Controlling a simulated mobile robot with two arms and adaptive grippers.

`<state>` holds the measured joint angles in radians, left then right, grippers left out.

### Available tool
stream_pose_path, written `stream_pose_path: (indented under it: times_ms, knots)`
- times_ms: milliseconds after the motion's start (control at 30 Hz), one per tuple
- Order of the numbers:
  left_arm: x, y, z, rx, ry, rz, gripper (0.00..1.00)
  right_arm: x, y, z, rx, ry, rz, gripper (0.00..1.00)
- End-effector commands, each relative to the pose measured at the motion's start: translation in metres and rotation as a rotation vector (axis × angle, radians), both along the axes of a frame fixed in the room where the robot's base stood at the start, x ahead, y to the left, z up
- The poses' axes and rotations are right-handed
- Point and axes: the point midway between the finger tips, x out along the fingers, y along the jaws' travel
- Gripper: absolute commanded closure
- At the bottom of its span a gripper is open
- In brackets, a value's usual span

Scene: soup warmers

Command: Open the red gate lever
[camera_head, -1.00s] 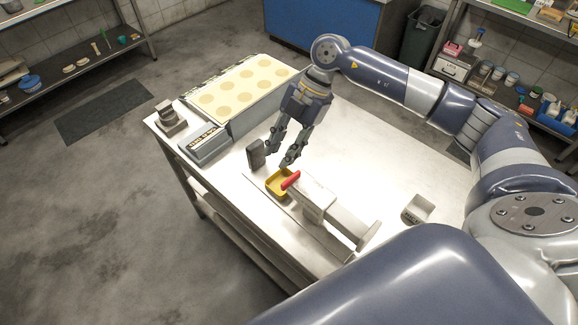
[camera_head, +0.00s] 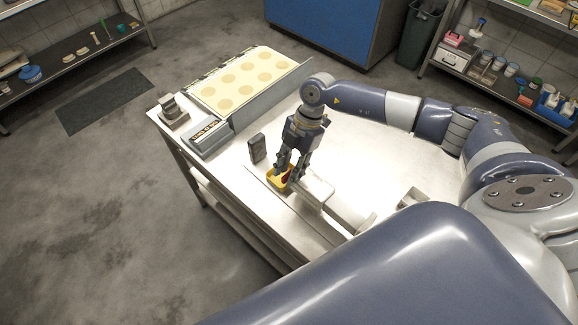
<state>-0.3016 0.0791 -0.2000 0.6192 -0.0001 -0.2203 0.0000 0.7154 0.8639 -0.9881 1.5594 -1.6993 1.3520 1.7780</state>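The red gate lever (camera_head: 286,178) is on the end of a grey-white dispenser body (camera_head: 316,193) on the steel table. A yellow tray (camera_head: 272,181) sits at that end. My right gripper (camera_head: 284,180) points down over the lever, with its fingers on both sides of it and hiding most of it. The fingers look spread, but whether they touch the lever is too small to tell. My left gripper is not in view.
A dark upright block (camera_head: 257,148) stands just left of my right gripper. A pale board with round spots (camera_head: 240,84) and a grey labelled box (camera_head: 207,138) lie farther back on the table (camera_head: 380,160). A small grey bin (camera_head: 412,198) is at the right.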

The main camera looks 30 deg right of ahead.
Motion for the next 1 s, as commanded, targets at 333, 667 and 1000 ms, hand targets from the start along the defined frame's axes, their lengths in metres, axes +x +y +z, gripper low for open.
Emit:
stream_pose_path:
  times_ms: [333,667,1000]
  knots:
    - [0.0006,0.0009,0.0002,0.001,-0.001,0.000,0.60,-0.0002,0.0005,-0.0021,0.000,0.000,-0.001,0.84]
    - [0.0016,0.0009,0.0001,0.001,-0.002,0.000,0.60,0.0000,0.0003,-0.0016,0.000,0.000,0.001,1.00]
    - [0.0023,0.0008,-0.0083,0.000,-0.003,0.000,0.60,-0.0025,-0.0008,-0.0027,0.000,-0.001,0.105,1.00]
